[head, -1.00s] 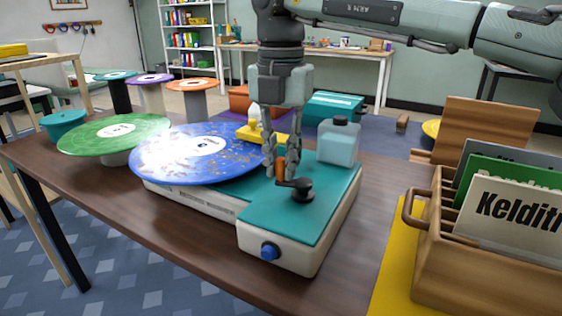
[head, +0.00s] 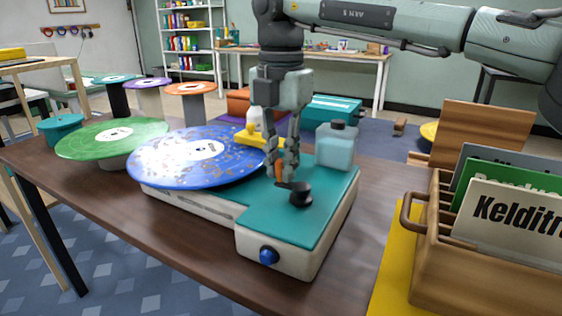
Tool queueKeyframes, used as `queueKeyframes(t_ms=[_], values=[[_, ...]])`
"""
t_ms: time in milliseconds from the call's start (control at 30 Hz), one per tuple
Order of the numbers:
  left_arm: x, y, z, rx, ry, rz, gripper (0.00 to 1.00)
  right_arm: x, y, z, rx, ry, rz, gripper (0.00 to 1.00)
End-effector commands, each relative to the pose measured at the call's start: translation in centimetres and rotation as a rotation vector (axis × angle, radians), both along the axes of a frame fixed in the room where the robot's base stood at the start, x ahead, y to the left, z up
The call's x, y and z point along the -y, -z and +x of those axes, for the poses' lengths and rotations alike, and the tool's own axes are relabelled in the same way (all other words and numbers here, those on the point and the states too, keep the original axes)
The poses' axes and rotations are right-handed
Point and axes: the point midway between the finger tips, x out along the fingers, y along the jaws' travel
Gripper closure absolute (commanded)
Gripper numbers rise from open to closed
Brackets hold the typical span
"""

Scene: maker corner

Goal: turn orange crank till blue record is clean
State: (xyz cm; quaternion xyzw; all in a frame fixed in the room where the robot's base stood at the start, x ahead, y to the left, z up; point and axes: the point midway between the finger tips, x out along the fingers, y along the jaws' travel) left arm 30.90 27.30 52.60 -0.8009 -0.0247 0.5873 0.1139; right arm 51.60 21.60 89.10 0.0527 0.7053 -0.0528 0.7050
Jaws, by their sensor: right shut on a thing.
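The blue record (head: 190,150) lies flat on the cream and teal cleaning machine (head: 320,215). Pale grey and brownish specks still show on its surface, mostly around the white label. The orange crank (head: 278,170) stands on a dark arm with a black hub (head: 300,194) on the teal top. My right gripper (head: 282,170) points down from above and is shut on the orange crank handle, which its fingers partly hide. My left gripper is not in view.
A yellow brush piece (head: 255,136) is at the record's back right edge. A clear blue bottle (head: 337,148) stands behind the crank. A green record (head: 112,138) lies left. A wooden crate (head: 475,270) of sleeves stands right.

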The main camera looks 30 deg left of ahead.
Motion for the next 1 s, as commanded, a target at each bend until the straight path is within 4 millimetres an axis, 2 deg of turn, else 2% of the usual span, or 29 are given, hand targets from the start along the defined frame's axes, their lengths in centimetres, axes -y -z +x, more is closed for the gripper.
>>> queueKeyframes(t_ms=[33, 200, 467, 567, 667, 1000], values=[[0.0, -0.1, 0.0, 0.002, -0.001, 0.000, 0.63, 0.0, -0.1, 0.1, 0.002, 0.000, 0.003, 0.82], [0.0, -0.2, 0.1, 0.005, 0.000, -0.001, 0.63, 0.0, -0.1, 0.1, 0.002, 0.000, 0.002, 0.63], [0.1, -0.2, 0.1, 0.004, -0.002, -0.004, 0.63, 0.0, -0.1, 0.0, 0.001, -0.001, 0.001, 0.63], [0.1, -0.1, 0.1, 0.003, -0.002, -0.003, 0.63, 0.0, -0.7, 0.0, 0.002, -0.001, 0.001, 0.63], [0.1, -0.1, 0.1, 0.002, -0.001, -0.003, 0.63, -0.1, -2.0, 0.1, 0.003, -0.001, 0.003, 0.63], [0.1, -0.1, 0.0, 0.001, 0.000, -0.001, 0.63, -0.1, -9.1, 0.0, 0.004, 0.001, 0.002, 0.63]])
